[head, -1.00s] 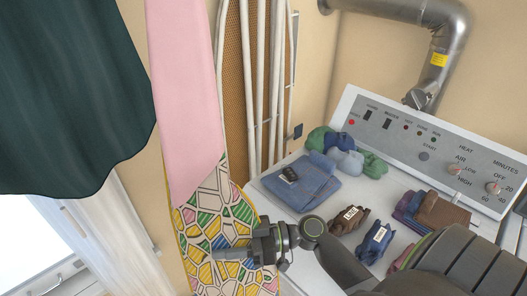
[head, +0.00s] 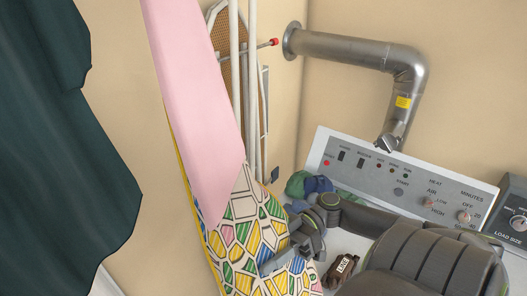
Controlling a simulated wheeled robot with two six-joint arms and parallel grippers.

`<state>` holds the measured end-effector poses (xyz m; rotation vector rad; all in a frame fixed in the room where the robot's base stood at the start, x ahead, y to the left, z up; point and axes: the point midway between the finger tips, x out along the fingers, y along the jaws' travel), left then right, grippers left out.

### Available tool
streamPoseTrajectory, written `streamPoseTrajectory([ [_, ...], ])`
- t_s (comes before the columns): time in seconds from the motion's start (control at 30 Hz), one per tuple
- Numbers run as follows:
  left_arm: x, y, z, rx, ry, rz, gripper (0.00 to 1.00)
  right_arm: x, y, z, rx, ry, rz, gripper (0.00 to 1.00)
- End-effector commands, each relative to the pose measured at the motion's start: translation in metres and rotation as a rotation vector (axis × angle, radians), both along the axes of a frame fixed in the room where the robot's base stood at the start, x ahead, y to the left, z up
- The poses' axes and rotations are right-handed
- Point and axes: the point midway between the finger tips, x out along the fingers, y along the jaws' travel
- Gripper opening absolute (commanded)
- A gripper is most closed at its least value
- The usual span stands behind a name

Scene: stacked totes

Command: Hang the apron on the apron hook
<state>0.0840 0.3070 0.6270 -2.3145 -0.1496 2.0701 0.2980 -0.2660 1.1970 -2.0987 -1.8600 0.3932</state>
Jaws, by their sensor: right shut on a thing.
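A cloth patterned in yellow, green and blue (head: 240,225), which looks like the apron, hangs down left of the dryer. My right gripper (head: 272,263) is shut on its lower right part. A pink cloth (head: 195,100) with a slanted lower end lies in front of the pattern; I cannot tell if they are one piece. A thin peg with a red tip (head: 274,42) sticks out near the upper middle, above and apart from the gripper; it is the only hook-like thing I see. My left gripper is not in view.
A large dark green cloth (head: 60,160) hangs close at the left. A folded rack with white legs and brown mesh (head: 222,35) stands behind the pink cloth. The dryer panel (head: 385,170), a metal duct (head: 350,47) and a labelled sock bundle (head: 341,268) are at the right.

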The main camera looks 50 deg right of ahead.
Motion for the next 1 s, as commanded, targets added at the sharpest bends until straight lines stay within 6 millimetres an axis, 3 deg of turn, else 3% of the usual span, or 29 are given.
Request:
streamPoseTrajectory([
  [0.17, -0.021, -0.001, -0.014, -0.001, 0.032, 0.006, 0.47, 0.011, 0.002, -0.003, 0.0, -0.004, 0.0, 0.11],
  [0.27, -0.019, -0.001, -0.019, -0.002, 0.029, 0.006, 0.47, 0.018, 0.003, -0.004, 0.0, -0.004, 0.0, 0.11],
  [0.53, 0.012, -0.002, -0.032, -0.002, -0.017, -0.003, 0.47, 0.033, 0.005, -0.005, -0.001, -0.004, 0.0, 0.11],
  [1.0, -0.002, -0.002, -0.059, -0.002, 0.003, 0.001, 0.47, 0.062, 0.009, -0.008, -0.001, -0.003, -0.001, 0.11],
])
